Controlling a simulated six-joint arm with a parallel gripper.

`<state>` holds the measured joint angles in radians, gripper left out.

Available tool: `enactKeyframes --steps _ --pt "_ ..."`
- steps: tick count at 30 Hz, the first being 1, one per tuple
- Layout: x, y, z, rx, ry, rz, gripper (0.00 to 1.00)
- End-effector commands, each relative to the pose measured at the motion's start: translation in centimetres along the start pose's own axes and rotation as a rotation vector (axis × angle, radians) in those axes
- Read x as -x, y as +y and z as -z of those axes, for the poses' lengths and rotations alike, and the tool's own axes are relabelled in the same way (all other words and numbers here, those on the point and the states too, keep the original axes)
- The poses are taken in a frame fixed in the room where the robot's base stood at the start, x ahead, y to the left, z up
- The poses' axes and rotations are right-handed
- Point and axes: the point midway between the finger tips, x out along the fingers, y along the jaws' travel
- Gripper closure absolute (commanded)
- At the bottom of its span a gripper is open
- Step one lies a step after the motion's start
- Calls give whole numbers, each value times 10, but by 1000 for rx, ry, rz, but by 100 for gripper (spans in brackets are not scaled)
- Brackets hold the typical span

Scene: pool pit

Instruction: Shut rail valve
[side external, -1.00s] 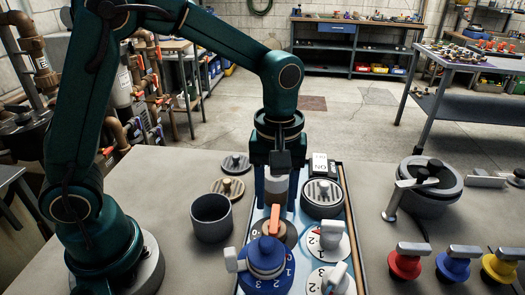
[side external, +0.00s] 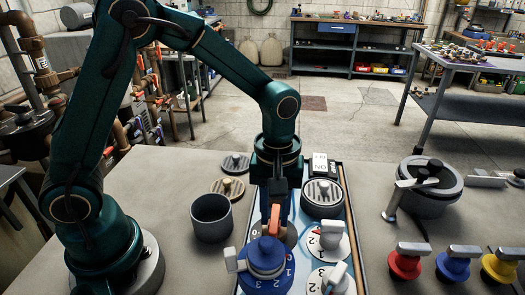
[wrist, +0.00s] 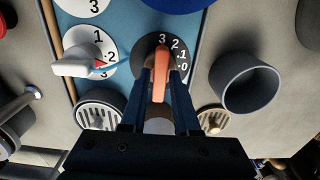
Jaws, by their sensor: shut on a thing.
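The orange-handled valve (wrist: 160,76) sits on a dark round dial marked 3, 2, 1, 0 on the blue board. Its handle tip points close to the 3 in the wrist view. The orange handle also shows in the side view (side external: 274,221), partly hidden by my fingers. My gripper (wrist: 162,88) comes from above with one finger on each side of the handle and is shut on it. No label shows which valve is the rail valve.
A blue knob valve (side external: 265,257) stands close in front, and white-handled dials (side external: 328,238) lie to the right. A grated cap (side external: 322,197) and switch block (side external: 320,163) are behind. A grey cup (side external: 211,217) stands left. Red, blue and yellow valves line the right.

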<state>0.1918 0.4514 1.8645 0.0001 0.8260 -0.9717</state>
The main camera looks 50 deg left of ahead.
Motion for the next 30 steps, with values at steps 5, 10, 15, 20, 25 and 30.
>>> enactKeyframes --steps 5,10,15,20,25,30 --pt "0 0 0 -41 0 -1 100" --pt "1 0 0 -134 0 -1 100" --pt "1 0 0 -275 0 -1 100" --pt "1 0 0 -426 1 -1 100" --pt "1 0 0 -588 1 -1 100" --pt "1 0 0 -749 1 -1 100"
